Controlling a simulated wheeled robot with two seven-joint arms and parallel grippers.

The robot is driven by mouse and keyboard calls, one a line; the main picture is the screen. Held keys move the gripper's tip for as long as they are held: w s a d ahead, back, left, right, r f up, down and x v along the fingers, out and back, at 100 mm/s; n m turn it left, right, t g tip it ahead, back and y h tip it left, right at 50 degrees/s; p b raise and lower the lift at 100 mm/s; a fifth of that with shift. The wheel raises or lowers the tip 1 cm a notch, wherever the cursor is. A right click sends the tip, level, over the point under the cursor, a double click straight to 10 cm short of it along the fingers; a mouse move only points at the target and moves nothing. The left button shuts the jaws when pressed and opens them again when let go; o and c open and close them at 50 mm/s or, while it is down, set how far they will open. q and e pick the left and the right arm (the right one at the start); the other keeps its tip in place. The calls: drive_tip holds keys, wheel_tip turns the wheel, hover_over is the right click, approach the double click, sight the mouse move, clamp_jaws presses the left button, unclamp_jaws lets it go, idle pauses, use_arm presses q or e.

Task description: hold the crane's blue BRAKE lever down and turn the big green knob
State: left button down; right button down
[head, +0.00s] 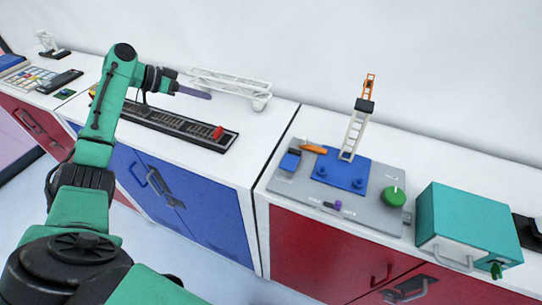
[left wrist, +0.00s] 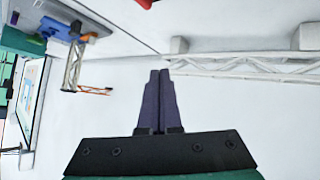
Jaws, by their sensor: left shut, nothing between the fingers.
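The crane's grey board (head: 290,185) lies on the red-fronted cabinet right of centre in the head view. A blue piece (head: 290,160), probably the BRAKE lever, is at its left; its label is too small to read. The big green knob (head: 394,196) is at the board's right. The crane tower (head: 353,135) rises from a blue base (head: 341,175) and has an orange top; it also shows in the left wrist view (left wrist: 74,62). My left gripper (head: 209,96) is shut and empty, well left of the board, above the neighbouring counter. My right gripper is out of view.
A white truss (head: 228,85) lies near my left gripper, behind a black track (head: 185,125) with a red piece (head: 217,132). A teal box (head: 468,225) stands right of the board. An orange piece (head: 313,148) and a purple piece (head: 338,205) are on the board.

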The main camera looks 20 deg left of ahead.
use_arm(q)
drive_tip(key=s+d+r+m+g, duration=0.1)
drive_tip(key=s+d+m+g, duration=0.2)
drive_tip(key=d+m, duration=0.3)
drive_tip(key=s+d+r+m+g+h, duration=0.1)
drive_tip(key=s+d+r+m+g, duration=0.1)
drive_tip(key=s+d+m+g, duration=0.2)
drive_tip(key=d+m+g, duration=0.1)
drive_tip(key=d+m, duration=0.2)
drive_tip(key=d, duration=0.5)
drive_tip(key=shift+s+d+r+h, duration=0.15)
drive_tip(key=shift+s+d+h, duration=0.15)
drive_tip(key=shift+d, duration=0.1)
drive_tip(key=shift+a, duration=0.1)
hover_over(282, 167)
drive_tip(key=a, duration=0.2)
wheel_tip(282, 167, down, 8)
drive_tip(key=r, duration=0.1)
drive_tip(key=f, duration=0.3)
drive_tip(key=shift+a+f, duration=0.1)
drive_tip(key=shift+a, duration=0.2)
drive_tip(key=shift+a+f, duration=0.1)
drive_tip(key=shift+f, duration=0.4)
drive_tip(key=shift+s, duration=0.1)
